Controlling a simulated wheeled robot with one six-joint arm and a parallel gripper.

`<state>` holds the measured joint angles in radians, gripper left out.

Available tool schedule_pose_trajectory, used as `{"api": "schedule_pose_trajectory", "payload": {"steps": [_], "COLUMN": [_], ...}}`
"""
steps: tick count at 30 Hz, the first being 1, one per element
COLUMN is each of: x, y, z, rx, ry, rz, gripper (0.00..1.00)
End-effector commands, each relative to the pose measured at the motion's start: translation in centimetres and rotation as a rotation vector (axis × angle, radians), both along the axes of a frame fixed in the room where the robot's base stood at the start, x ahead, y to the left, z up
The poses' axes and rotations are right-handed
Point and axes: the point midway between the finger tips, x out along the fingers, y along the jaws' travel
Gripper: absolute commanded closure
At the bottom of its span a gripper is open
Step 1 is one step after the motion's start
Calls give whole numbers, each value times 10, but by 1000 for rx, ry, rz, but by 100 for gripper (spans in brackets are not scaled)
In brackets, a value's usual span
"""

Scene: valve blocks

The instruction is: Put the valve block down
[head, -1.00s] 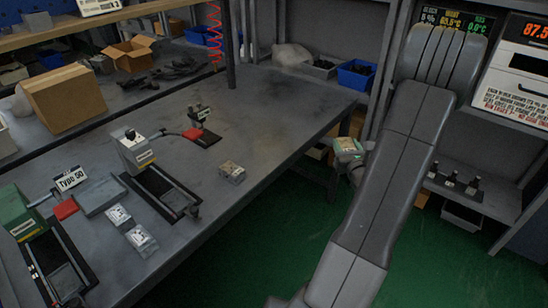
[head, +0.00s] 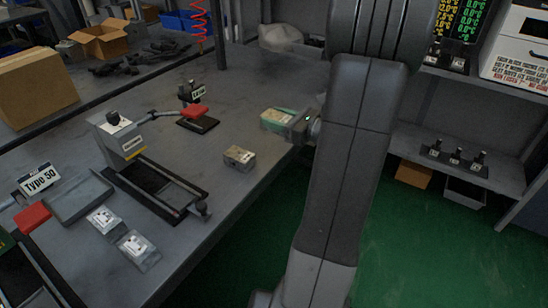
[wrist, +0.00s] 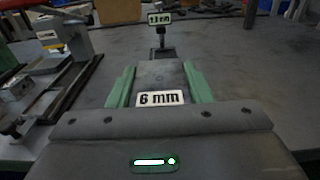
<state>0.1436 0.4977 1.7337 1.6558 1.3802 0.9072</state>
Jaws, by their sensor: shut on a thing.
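My gripper (head: 283,120) has green fingers and shows at the end of my arm, over the right edge of the bench (head: 240,195) in the head view. In the wrist view, its fingers are on either side of a plain grey block (wrist: 157,74), the valve block, and are shut on it. A "6 mm" label (wrist: 160,98) shows at the block's near end. The block's underside is hidden, and I cannot tell its exact height above the bench. Another small block (head: 239,157) with a tan top sits on the bench, left of and nearer than my gripper.
A fixture with a white head (head: 121,138) and dark rails stands on the bench. Two clear-grey blocks (head: 103,218) lie front left. Bare bench surrounds the tan-topped block.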

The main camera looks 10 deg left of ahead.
Motion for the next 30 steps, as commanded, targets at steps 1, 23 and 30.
{"api": "schedule_pose_trajectory", "payload": {"steps": [1,23,30], "x": [0,1,0], "y": [0,0,0], "z": [1,-86,-96], "rx": [1,2,1], "ry": [-1,2,-1], "rz": [-1,-2,-2], "gripper": [95,95,95]}}
